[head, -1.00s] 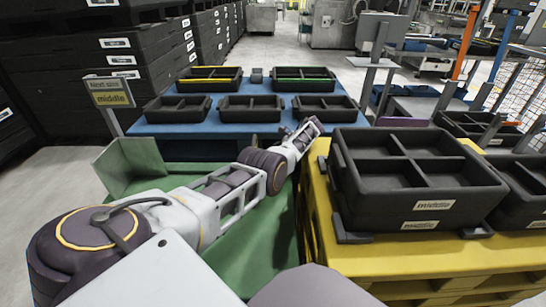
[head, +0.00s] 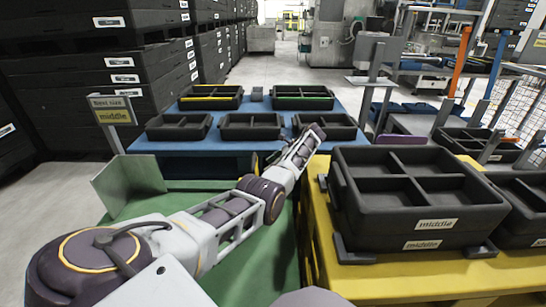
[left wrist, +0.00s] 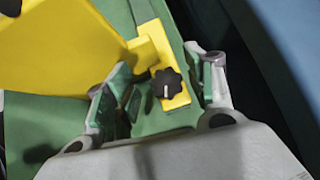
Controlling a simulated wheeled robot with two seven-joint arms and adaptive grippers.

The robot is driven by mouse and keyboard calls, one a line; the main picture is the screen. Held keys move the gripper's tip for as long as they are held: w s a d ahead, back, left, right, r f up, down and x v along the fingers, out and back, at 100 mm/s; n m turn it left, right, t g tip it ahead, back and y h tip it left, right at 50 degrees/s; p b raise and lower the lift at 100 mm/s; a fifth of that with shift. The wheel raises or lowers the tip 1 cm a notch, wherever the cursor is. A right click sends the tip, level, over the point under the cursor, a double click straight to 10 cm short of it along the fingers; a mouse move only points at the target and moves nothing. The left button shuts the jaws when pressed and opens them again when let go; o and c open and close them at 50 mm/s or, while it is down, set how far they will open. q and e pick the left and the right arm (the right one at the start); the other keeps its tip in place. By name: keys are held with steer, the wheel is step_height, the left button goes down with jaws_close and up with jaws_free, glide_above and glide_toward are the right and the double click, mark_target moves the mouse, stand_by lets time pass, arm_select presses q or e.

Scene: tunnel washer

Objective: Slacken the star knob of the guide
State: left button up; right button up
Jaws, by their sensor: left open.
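The star knob (left wrist: 166,82) is black with a white mark and sits on a yellow guide block (left wrist: 178,98) in the left wrist view. The block lies over a green surface, beside a larger yellow part (left wrist: 70,40). My left gripper (left wrist: 165,68) is open, with one green-padded finger on each side of the knob and a visible gap to both. In the head view my left gripper (head: 312,135) reaches over the far end of the green table; the knob is hidden there. My right gripper is not in view.
A stack of black divided trays marked "middle" (head: 420,222) stands on a yellow stand just right of my arm. A blue table (head: 285,122) with several black trays is ahead.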

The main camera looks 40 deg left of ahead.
arm_select(q)
steer(key=shift+r, duration=2.6)
steer(key=o, duration=0.3)
steer(key=shift+r, duration=0.1)
steer(key=w+r+m+t+h+p, duration=0.1)
steer(key=w+r+m+t+p, duration=0.25)
steer(key=r+p, duration=0.4)
steer(key=s+d+f+m+h+p, duration=0.1)
steer(key=s+d+f+h+p, duration=0.1)
steer(key=s+d+f+p, duration=0.1)
steer(key=shift+s+d+f+m+t+p, duration=0.35)
steer(key=shift+d+f+t+p, duration=0.1)
steer(key=shift+d+f+p, duration=0.6)
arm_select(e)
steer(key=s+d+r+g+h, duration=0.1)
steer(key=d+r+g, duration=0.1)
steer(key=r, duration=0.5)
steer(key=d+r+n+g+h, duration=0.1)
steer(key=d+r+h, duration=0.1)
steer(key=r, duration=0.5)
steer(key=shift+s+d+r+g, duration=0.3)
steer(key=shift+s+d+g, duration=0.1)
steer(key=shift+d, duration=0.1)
arm_select(q)
steer(key=shift+a+r, duration=0.1)
steer(key=shift+a, duration=0.05)
